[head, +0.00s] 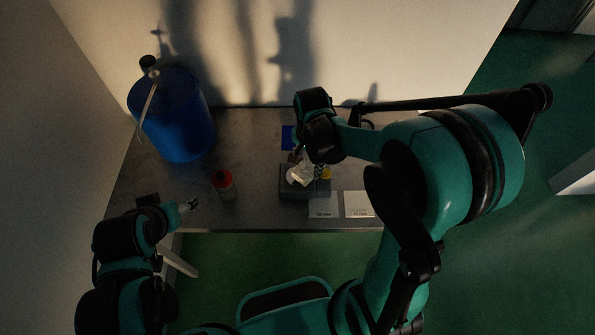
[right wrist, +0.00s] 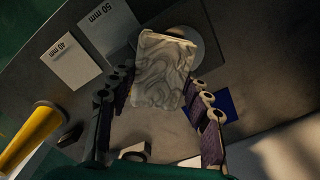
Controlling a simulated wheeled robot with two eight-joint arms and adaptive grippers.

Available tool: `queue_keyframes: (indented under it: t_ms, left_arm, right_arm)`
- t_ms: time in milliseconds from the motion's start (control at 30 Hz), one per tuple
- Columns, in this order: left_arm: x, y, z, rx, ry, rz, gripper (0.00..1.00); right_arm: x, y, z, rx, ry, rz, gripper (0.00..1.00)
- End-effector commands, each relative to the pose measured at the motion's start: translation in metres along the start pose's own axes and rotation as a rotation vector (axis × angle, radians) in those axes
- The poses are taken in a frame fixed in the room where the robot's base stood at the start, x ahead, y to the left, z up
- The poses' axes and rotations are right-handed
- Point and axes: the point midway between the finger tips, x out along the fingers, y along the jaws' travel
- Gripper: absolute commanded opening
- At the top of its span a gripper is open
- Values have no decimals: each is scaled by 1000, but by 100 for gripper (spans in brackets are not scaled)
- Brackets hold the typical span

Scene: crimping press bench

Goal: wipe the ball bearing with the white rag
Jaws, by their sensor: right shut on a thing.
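The white rag (right wrist: 162,70) is crumpled between the fingers of my right gripper (right wrist: 158,90), which is shut on it. In the head view the rag (head: 299,176) shows pale at the tips of my right gripper (head: 297,157), low over a dark block (head: 291,194). In the right wrist view a round grey disc (right wrist: 208,45) lies behind the rag, partly covered by it. I cannot tell whether this disc is the ball bearing or whether the rag touches it. My left gripper (head: 188,206) is near the table's front left edge; its jaws are too small to read.
A blue drum (head: 180,120) stands at the back left. A red-capped jar (head: 222,182) stands left of the block. Two pale plates, marked 40 mm (right wrist: 72,60) and 50 mm (right wrist: 108,28), lie beside the block. A yellow handle (right wrist: 30,136) and a blue square (right wrist: 222,105) are near.

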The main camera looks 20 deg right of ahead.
Motion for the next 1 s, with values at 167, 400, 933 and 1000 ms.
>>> queue_keyframes:
  t_ms: [167, 400, 933, 1000]
  left_arm:
    - [0, 0, 0, 0, 0, 0, 67]
    - [4, 0, 2, 0, 0, 0, 67]
    - [4, 0, 3, 0, 0, 0, 67]
    - [4, 0, 3, 0, 0, 0, 67]
  right_arm:
    - [-1, -12, 10, -3, -1, -2, 12]
    - [2, -18, 16, -2, -1, -2, 13]
    - [2, 5, -4, 0, -1, -1, 12]
    - [2, 5, -4, -1, -1, -1, 13]
